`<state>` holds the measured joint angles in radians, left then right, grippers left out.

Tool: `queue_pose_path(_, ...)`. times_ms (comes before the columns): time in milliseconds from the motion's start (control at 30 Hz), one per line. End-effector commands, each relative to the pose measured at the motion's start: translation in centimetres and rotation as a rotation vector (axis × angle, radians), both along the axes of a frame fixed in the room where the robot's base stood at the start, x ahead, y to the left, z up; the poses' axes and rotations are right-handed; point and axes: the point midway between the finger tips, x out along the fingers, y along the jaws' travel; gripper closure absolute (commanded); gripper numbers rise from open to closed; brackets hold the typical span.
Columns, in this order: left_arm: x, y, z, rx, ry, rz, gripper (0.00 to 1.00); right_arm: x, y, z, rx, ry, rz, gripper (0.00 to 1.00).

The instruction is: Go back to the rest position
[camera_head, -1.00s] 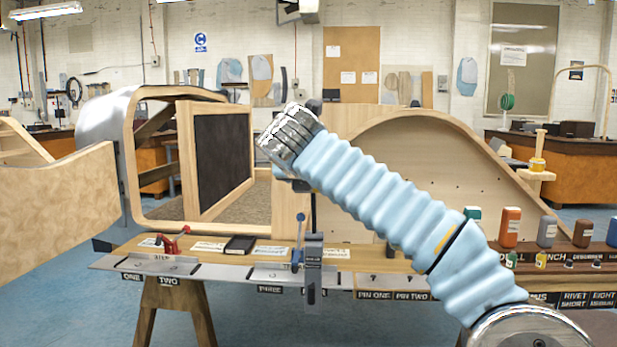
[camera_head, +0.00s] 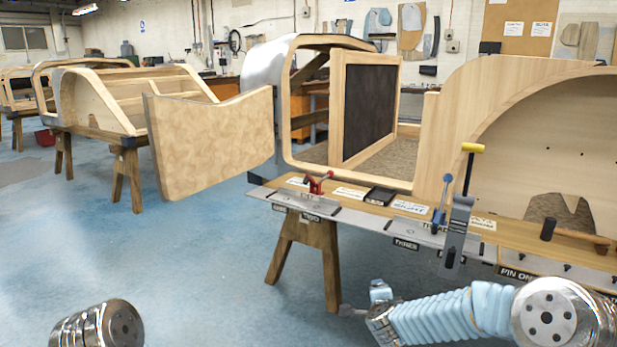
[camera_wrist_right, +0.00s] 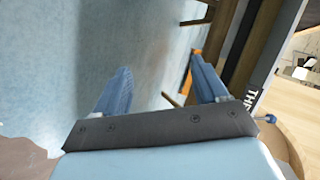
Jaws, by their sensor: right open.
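My right arm (camera_head: 455,315) with its pale blue ribbed sleeve comes in low from the right in the head view. My right gripper (camera_head: 366,300) is at its end, small and partly hidden, below the bench's front edge. In the right wrist view the right gripper (camera_wrist_right: 160,66) has its two blue fingers wide apart with nothing between them, over blue floor. Only a metal joint of my left arm (camera_head: 98,325) shows at the bottom left of the head view. My left gripper is outside the picture.
The wooden bodyframe (camera_head: 432,150) stands behind a work ledge (camera_head: 390,228) with clamps, labels and a mallet (camera_head: 570,233). A trestle leg (camera_head: 332,265) stands just behind the right gripper. A curved panel (camera_head: 215,145) juts out left. Blue floor (camera_head: 170,260) is open at left.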

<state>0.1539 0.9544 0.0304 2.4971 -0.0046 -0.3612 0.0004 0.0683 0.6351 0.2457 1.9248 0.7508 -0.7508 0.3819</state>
Motion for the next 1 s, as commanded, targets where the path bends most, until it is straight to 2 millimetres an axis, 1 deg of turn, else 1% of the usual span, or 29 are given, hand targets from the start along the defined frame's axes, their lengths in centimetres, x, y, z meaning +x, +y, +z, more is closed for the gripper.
queue_pose_path(33,0.0,0.0,0.0,0.000,0.000,0.000,0.54,-2.0,1.1,-4.3,-0.063,0.086,0.104,0.28)
queue_pose_path(67,0.0,0.0,0.0,0.000,0.000,0.000,0.54,-3.2,1.7,-6.5,-0.100,0.132,0.173,0.28)
queue_pose_path(100,0.0,0.0,0.0,0.000,0.000,0.000,0.54,-5.1,2.6,-9.4,-0.143,0.194,0.264,0.28)
queue_pose_path(167,0.0,0.0,0.0,0.000,0.000,0.000,0.54,-8.4,3.7,-13.4,-0.198,0.283,0.401,0.28)
queue_pose_path(200,0.0,0.0,0.0,0.000,0.000,0.000,0.54,-10.8,4.4,-15.9,-0.230,0.341,0.496,0.28)
queue_pose_path(267,0.0,0.0,0.0,0.000,0.000,0.000,0.54,-14.8,5.3,-19.2,-0.266,0.426,0.638,0.28)
queue_pose_path(300,0.0,0.0,0.0,0.000,0.000,0.000,0.54,-17.7,5.9,-21.1,-0.283,0.478,0.734,0.28)
queue_pose_path(367,0.0,0.0,0.0,0.000,0.000,0.000,0.54,-21.9,6.6,-23.4,-0.300,0.548,0.870,0.28)
queue_pose_path(400,0.0,0.0,0.0,0.000,0.000,0.000,0.54,-24.5,7.0,-24.5,-0.306,0.588,0.954,0.28)
queue_pose_path(500,0.0,0.0,0.0,0.000,0.000,0.000,0.54,-30.3,7.6,-26.4,-0.308,0.663,1.134,0.28)
queue_pose_path(600,0.0,0.0,0.0,0.000,0.000,0.000,0.54,-34.2,7.9,-27.1,-0.302,0.707,1.254,0.28)
queue_pose_path(633,0.0,0.0,0.0,0.000,0.000,0.000,0.54,-34.9,8.0,-27.2,-0.299,0.714,1.279,0.28)
queue_pose_path(700,0.0,0.0,0.0,0.000,0.000,0.000,0.54,-36.1,8.1,-27.4,-0.295,0.725,1.316,0.28)
queue_pose_path(767,0.0,0.0,0.0,0.000,0.000,0.000,0.54,-36.5,8.1,-27.4,-0.294,0.729,1.329,0.28)
queue_pose_path(1000,0.0,0.0,0.0,0.000,0.000,0.000,0.54,-36.5,8.1,-27.4,-0.295,0.728,1.329,0.28)
